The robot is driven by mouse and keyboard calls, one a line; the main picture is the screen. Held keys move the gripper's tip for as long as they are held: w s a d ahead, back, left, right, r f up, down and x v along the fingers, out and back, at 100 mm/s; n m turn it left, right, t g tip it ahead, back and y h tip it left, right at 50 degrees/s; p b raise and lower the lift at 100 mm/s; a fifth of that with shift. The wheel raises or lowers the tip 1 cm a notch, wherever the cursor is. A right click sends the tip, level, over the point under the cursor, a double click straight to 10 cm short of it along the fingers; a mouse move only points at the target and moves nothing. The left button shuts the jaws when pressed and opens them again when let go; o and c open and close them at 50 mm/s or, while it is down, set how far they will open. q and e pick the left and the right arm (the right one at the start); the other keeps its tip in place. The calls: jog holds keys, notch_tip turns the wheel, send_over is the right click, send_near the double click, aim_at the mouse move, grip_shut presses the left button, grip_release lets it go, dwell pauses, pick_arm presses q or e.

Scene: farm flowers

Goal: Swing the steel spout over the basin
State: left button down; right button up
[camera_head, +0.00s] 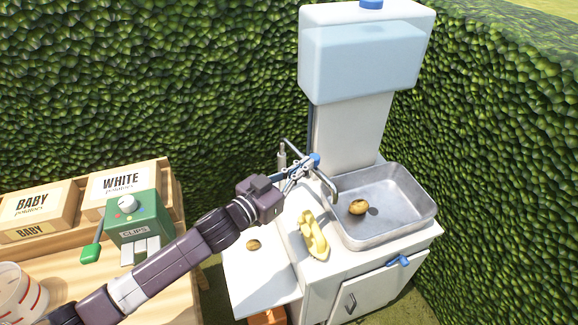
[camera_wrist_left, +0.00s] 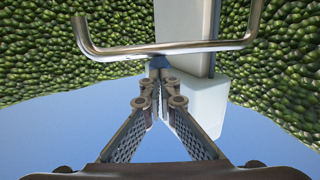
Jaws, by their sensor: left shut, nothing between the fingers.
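The steel spout (camera_head: 327,183) is a bent tube at the left side of the steel basin (camera_head: 396,203); its downturned end appears at or just inside the basin's left rim. My left gripper (camera_head: 308,166) is shut and empty, at the spout, and covers part of it. In the left wrist view the spout (camera_wrist_left: 170,48) crosses beyond the fingertips (camera_wrist_left: 160,78) as a wide U-shaped tube, with a small blue piece between. I cannot tell whether the fingers touch the tube. My right gripper is not in view.
A potato (camera_head: 357,207) lies in the basin. A yellow object (camera_head: 313,235) lies on the counter left of it. Another potato (camera_head: 253,245) is on the white side board (camera_head: 262,280). A water tank (camera_head: 362,55) stands behind. Potato crates and a green clip machine (camera_head: 140,215) are left.

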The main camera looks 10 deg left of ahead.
pick_arm(q)
jog(key=w+d+n+y+b, duration=0.1)
jog(key=w+d, duration=0.6)
jog(key=w, duration=0.1)
jog(key=shift+w+r+t+y, duration=0.15)
jog(key=shift+t+y, duration=0.15)
jog(key=shift+t, duration=0.1)
dwell(0.5)
